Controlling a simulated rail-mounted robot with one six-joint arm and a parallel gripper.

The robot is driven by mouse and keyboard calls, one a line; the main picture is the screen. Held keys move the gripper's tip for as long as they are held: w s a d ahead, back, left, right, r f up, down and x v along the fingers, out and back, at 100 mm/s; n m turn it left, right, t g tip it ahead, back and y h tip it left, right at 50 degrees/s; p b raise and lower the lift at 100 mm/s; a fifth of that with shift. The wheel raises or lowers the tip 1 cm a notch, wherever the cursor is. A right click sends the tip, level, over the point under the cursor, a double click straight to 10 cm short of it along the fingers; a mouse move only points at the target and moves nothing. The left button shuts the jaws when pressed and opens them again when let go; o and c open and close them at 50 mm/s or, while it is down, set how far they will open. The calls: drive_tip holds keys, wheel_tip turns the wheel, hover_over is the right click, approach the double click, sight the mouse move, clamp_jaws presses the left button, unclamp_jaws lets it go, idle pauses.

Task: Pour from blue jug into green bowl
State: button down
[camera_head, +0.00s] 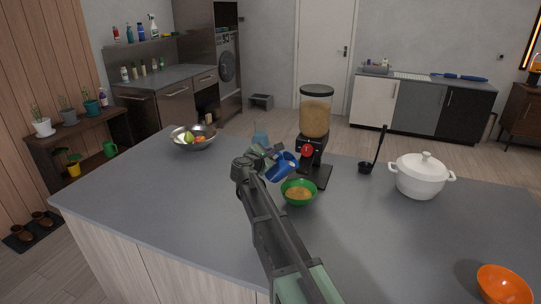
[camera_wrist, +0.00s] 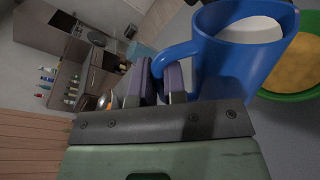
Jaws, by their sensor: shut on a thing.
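The blue jug (camera_head: 282,168) is held off the counter, tilted to the right, just behind and above the left side of the green bowl. My gripper (camera_head: 262,154) is shut on the jug's handle, left of its body. In the wrist view, the jug (camera_wrist: 232,75) fills the upper right, and a whitish surface shows inside it. The green bowl (camera_head: 299,203) stands on the counter and holds a golden-brown filling; its rim (camera_wrist: 290,97) shows at the right in the wrist view. No stream can be made out between them.
A dispenser (camera_head: 316,112) of tan grains stands close behind the bowl. A white lidded pot (camera_head: 419,178) and a black ladle (camera_head: 367,167) are to the right. An orange bowl (camera_head: 505,287) is front right, a metal fruit bowl (camera_head: 205,143) back left. The counter's left front is clear.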

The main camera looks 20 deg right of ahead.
drive_tip(key=shift+a+f+n+b, duration=0.1)
drive_tip(key=shift+f+n+b, duration=0.25)
drive_tip(key=shift+b, duration=0.3)
drive_tip(key=shift+w+a+f+n+h+b, duration=0.15)
drive_tip(key=shift+f+n+h+b, duration=0.25)
drive_tip(key=shift+f+n+b, duration=0.45)
drive_tip(key=shift+r+n, duration=0.25)
drive_tip(key=shift+n, duration=0.15)
drive_tip(key=shift+w+a+r, duration=0.1)
drive_tip(key=shift+a+r, duration=0.05)
drive_tip(key=shift+r, duration=0.4)
drive_tip(key=shift+w+a+r+n+p, duration=0.35)
drive_tip(key=shift+a+r+n+p, duration=0.1)
drive_tip(key=shift+r+n+p, duration=0.35)
drive_tip(key=shift+w+a+r+n+h, duration=0.2)
drive_tip(key=shift+w+a+n+h, duration=0.1)
drive_tip(key=shift+n, duration=0.25)
drive_tip(key=shift+w+a+r+n+h, duration=0.2)
drive_tip(key=shift+a+n, duration=0.1)
drive_tip(key=shift+n, duration=0.25)
